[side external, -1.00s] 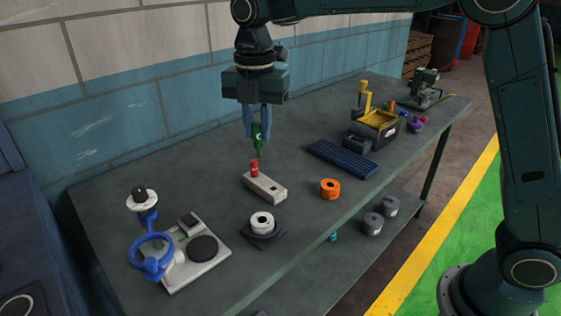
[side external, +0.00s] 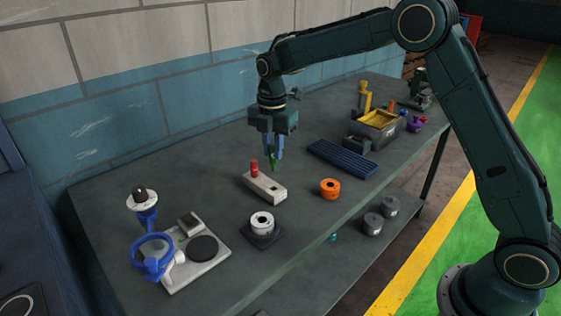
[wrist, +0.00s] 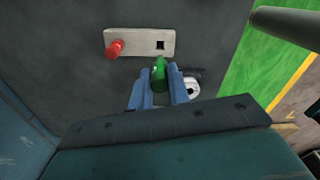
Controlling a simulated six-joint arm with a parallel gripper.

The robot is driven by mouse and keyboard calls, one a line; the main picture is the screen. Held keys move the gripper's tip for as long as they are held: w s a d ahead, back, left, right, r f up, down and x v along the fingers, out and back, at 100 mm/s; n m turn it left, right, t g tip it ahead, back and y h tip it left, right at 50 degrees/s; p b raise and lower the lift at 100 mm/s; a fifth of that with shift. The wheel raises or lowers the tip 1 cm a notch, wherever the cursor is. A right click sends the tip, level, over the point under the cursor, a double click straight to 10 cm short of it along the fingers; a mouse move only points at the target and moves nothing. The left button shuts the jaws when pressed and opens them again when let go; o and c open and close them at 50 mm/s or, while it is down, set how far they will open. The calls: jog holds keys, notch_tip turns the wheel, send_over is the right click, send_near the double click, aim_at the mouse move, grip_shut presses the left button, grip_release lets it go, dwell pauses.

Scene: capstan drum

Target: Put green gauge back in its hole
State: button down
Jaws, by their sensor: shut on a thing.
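My gripper (side external: 273,158) is shut on the green gauge (side external: 273,161) and holds it above the bench, just behind the beige gauge block (side external: 268,190). In the wrist view the green gauge (wrist: 159,74) sits between the blue fingers (wrist: 160,92). The gauge block (wrist: 139,43) has a red gauge (wrist: 114,48) standing in its left end and an empty square hole (wrist: 160,45) at its right end. In the side view the red gauge (side external: 254,168) stands in the far end and the hole (side external: 273,189) is at the near end. The green gauge is apart from the hole.
A white ring on a dark pad (side external: 262,224) lies in front of the block. An orange ring (side external: 329,188) and a dark blue ribbed tray (side external: 342,158) are to its right. A blue-handled fixture (side external: 152,252) stands at left. Bare bench surrounds the block.

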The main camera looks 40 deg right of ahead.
aim_at(273, 170)
jog(key=shift+f, duration=0.2)
jog(key=shift+f, duration=1.35)
jog(key=shift+f, duration=2.45)
dwell(4.0)
